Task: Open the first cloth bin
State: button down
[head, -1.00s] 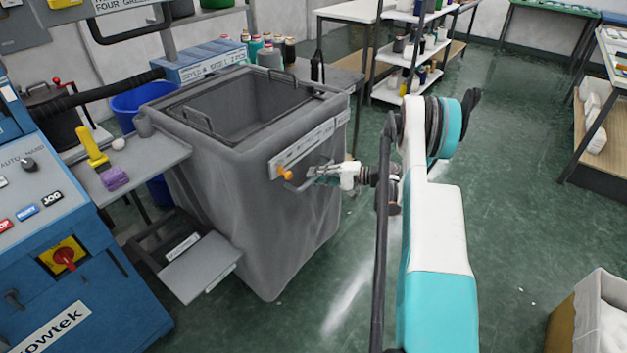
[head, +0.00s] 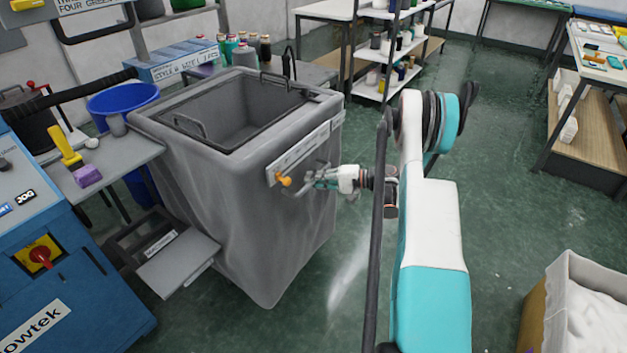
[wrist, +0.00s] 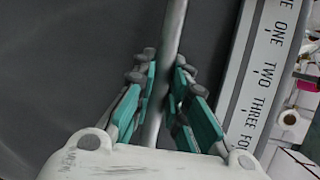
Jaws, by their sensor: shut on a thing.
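A large grey cloth bin (head: 255,215) stands in the middle of the head view. Its top shows an open dark-rimmed hollow with a bar handle on two sides. A pale label strip (head: 303,150) and an orange knob (head: 284,180) are on its right-hand face. My gripper (head: 310,181) is at that face, just right of the knob. In the wrist view, my gripper (wrist: 160,105) has its teal-padded fingers shut on a smooth grey bar handle (wrist: 173,30). The strip there (wrist: 262,75) reads ONE, TWO, THREE. The fingertips are small in the head view.
A blue machine (head: 70,270) and a small grey table (head: 110,165) with yellow and purple things stand left. A shelf (head: 385,90) stands behind, a white-lined box (head: 580,310) lower right.

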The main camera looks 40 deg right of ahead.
jog(key=c, duration=1.6)
grip_release()
jog(key=shift+o, duration=0.2)
jog(key=v, duration=1.2)
jog(key=shift+r, duration=0.15)
